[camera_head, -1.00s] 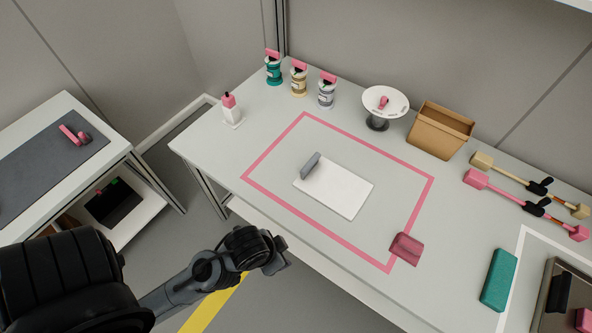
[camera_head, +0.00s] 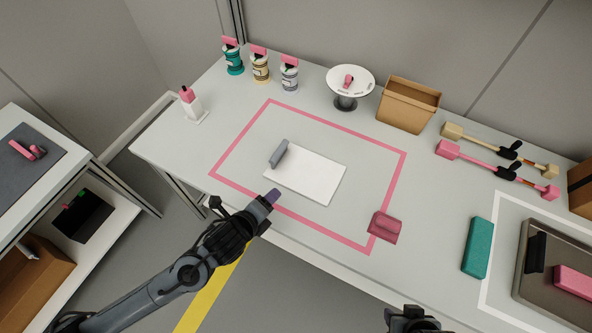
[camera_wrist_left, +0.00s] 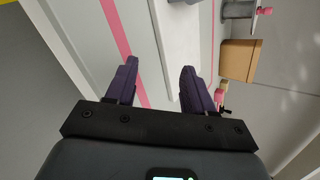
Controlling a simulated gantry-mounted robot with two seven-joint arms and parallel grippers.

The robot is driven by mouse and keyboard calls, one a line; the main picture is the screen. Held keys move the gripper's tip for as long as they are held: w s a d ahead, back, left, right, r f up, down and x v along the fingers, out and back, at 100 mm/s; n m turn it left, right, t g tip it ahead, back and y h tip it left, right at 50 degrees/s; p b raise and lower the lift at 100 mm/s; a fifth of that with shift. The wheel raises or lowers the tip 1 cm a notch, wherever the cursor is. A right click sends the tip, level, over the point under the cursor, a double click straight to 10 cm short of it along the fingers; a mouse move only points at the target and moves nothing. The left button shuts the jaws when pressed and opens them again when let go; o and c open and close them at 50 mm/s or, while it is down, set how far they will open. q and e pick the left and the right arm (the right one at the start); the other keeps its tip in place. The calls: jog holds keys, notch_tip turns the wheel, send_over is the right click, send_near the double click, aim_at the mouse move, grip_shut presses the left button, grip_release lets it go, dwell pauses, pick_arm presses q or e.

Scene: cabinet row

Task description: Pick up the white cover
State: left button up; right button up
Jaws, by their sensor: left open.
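The white cover (camera_head: 312,178) is a flat white plate with a grey handle (camera_head: 279,154) at its left end. It lies on the table inside a pink outlined rectangle. My left gripper (camera_head: 272,196) is over the table's front edge, apart from the cover and to its lower left. In the left wrist view, its two dark purple fingers (camera_wrist_left: 158,82) are spread with nothing between them, and the white cover (camera_wrist_left: 178,45) shows beyond them. Part of my right arm's end (camera_head: 412,320) shows at the bottom edge; its jaws are not clear.
A dark pink block (camera_head: 384,227) sits on the outline's right corner. A teal block (camera_head: 477,248) and a grey tray (camera_head: 527,280) are to the right. Several jars, a white dish (camera_head: 351,80) and a brown bin (camera_head: 407,105) line the back. The table around the cover is clear.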

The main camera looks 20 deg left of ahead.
aim_at(270, 163)
pick_arm(q)
jog(key=w+a+m, duration=0.1)
jog(key=w+m, duration=0.1)
jog(key=m, duration=0.1)
jog(key=w+a+m+t, duration=0.1)
jog(key=w+m, duration=0.1)
jog(key=m, duration=0.2)
jog(key=w+a+m+t+h+b, duration=0.1)
jog(key=w+m, duration=0.1)
jog(key=m, duration=0.2)
jog(key=shift+w+a+r, duration=0.2)
jog(key=shift+a+r, duration=0.05)
jog(key=shift+a, duration=0.05)
jog(key=shift+w+a+m+t, duration=0.15)
jog(key=shift+w+a+m, duration=0.15)
jog(key=shift+m, duration=0.3)
jog(key=shift+w+a+m+t, duration=0.15)
jog(key=shift+w+m, duration=0.1)
jog(key=shift+m, duration=0.35)
jog(key=b+x, duration=0.1)
jog(key=x, duration=0.4)
jog(key=shift+w+d, duration=0.1)
jog(key=shift+w, duration=0.1)
jog(key=shift+w+f, duration=0.15)
jog(key=shift+w, duration=0.25)
jog(key=shift+b+x, duration=0.85)
jog(key=shift+x, duration=1.35)
jog(key=shift+d, duration=0.1)
jog(key=shift+c, duration=0.2)
grip_shut()
